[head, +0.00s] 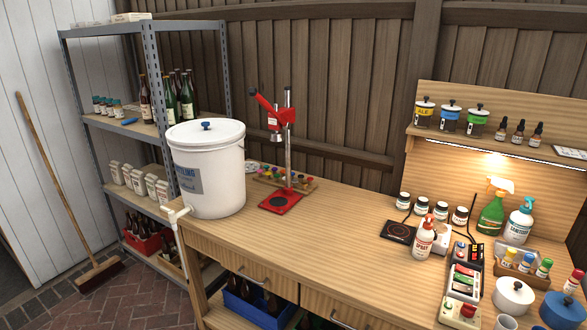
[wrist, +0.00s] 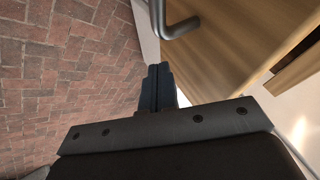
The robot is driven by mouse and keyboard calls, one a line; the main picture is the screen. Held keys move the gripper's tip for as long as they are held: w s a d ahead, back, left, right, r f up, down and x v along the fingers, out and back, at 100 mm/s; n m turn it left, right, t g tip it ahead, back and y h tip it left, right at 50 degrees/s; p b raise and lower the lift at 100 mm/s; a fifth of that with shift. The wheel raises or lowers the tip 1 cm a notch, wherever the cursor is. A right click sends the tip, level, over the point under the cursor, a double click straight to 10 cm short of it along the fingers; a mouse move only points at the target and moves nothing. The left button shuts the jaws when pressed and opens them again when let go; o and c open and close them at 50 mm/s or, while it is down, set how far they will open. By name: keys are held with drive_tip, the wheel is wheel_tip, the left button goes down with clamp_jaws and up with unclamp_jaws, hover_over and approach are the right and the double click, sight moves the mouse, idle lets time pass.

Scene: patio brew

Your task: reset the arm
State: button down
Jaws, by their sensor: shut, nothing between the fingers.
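My gripper (wrist: 157,86) shows in the wrist view, its two dark fingers shut together with nothing between them. It points past the edge of a wooden bench, with the brick floor on the left. The grey metal bar of a handle (wrist: 180,28) shows just above the fingertips; I cannot tell whether they touch it. My arm and gripper do not show in the head view.
The wooden workbench (head: 330,235) holds a white bucket (head: 225,175), a red bottle capper (head: 281,203), a spray bottle (head: 423,240) and several jars. A metal shelf (head: 150,60) with bottles stands left. A broom (head: 62,190) leans on the wall.

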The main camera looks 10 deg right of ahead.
drive_tip(key=shift+s, duration=0.1)
drive_tip(key=s+a+r, duration=0.2)
drive_tip(key=s+a, duration=0.7)
drive_tip(key=a, duration=0.1)
drive_tip(key=w+d+f, duration=0.2)
drive_tip(key=w+d, duration=0.8)
drive_tip(key=d, duration=0.1)
drive_tip(key=s+a+r, duration=0.3)
drive_tip(key=a+r, duration=0.5)
drive_tip(key=a, duration=0.1)
drive_tip(key=x, duration=0.9)
drive_tip(key=shift+d+f, duration=0.25)
drive_tip(key=shift+d, duration=0.1)
